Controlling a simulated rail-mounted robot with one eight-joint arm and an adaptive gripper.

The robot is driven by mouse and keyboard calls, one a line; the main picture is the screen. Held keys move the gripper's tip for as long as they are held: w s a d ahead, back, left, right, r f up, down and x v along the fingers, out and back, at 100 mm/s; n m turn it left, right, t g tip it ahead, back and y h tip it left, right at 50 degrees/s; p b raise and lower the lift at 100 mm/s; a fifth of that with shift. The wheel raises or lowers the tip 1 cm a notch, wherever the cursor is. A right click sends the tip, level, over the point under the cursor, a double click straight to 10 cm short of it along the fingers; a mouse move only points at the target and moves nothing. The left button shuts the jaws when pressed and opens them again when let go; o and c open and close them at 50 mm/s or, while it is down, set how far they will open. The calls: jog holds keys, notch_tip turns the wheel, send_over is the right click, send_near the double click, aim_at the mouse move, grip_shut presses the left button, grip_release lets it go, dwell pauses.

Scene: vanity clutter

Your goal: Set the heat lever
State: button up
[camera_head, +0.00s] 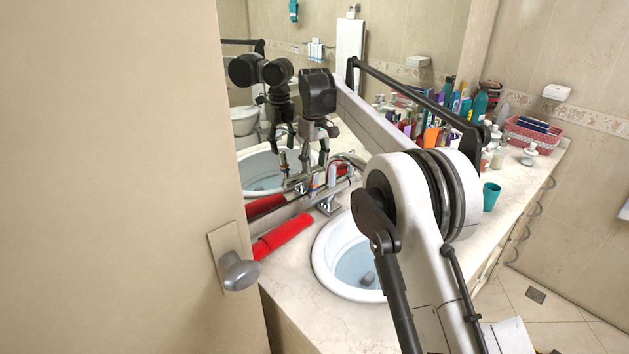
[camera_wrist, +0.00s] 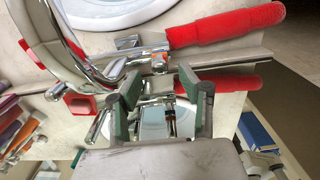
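A chrome faucet (camera_head: 330,197) stands at the back of the white sink (camera_head: 322,262). In the wrist view its curved spout (camera_wrist: 48,40) and chrome lever parts (camera_wrist: 140,54) fill the upper left; I cannot tell for certain which part is the heat lever. My gripper (camera_head: 313,186) points down over the faucet, next to the mirror. In the wrist view my gripper (camera_wrist: 162,84) has its two green-padded fingers spread apart. Chrome parts and their reflection show between and just beyond the fingertips; contact cannot be told.
A red cylinder (camera_head: 283,236) lies on the counter left of the sink, beside the faucet. The mirror (camera_head: 292,85) stands close behind. A teal cup (camera_head: 491,196), bottles and a red basket (camera_head: 533,133) stand to the right. A door (camera_head: 120,180) edges the left.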

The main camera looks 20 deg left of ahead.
send_over(314, 195)
jog(key=shift+w+f+p, duration=0.1)
jog(key=shift+f+p, duration=0.25)
jog(key=shift+f, duration=2.8)
jog(key=shift+c, duration=0.5)
grip_shut()
